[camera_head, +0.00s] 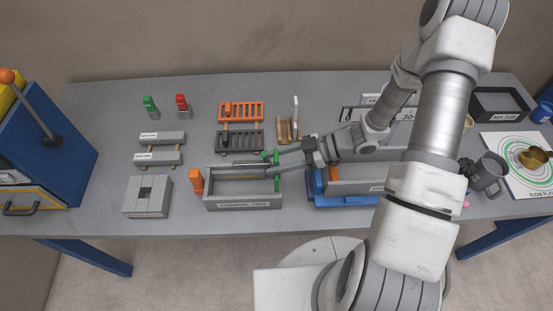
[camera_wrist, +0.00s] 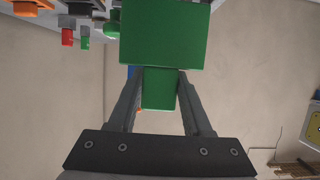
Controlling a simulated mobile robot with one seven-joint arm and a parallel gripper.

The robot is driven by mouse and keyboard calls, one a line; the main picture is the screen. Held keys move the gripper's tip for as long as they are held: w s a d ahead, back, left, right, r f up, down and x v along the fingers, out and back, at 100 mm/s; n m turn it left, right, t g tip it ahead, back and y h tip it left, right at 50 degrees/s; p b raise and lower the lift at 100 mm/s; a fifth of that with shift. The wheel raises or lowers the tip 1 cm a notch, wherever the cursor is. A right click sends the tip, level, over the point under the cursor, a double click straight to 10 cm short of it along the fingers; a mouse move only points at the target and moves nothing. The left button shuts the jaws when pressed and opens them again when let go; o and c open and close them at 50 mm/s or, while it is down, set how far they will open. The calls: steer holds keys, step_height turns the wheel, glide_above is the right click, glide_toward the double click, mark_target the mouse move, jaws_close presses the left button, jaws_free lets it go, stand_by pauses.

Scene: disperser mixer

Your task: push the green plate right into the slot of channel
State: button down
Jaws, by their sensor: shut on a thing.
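The channel (camera_head: 243,205) is a grey speckled, labelled open box in the middle of the table in the head view. The green plate (camera_head: 277,184) stands at the channel's right end, partly hidden by my gripper. My gripper (camera_head: 277,164) reaches in from the right, over that end. In the wrist view the plate's broad green face (camera_wrist: 165,35) lies beyond the fingertips, and its narrower green grip is between the two fingers. My gripper is shut on this grip. I cannot tell whether the plate's lower edge is in the slot.
An orange block (camera_head: 196,181) stands just left of the channel, and a grey block (camera_head: 148,196) lies further left. Orange and dark racks (camera_head: 240,111) lie behind it. A blue-based tray (camera_head: 345,199) is close on the right. The table's front edge is near.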

steer(key=shift+f+b, duration=0.4)
steer(key=shift+f, duration=0.15)
steer(key=shift+c, duration=1.3)
jaws_free()
steer(key=b+v, duration=0.2)
steer(key=v, duration=1.5)
steer(key=shift+d, duration=0.25)
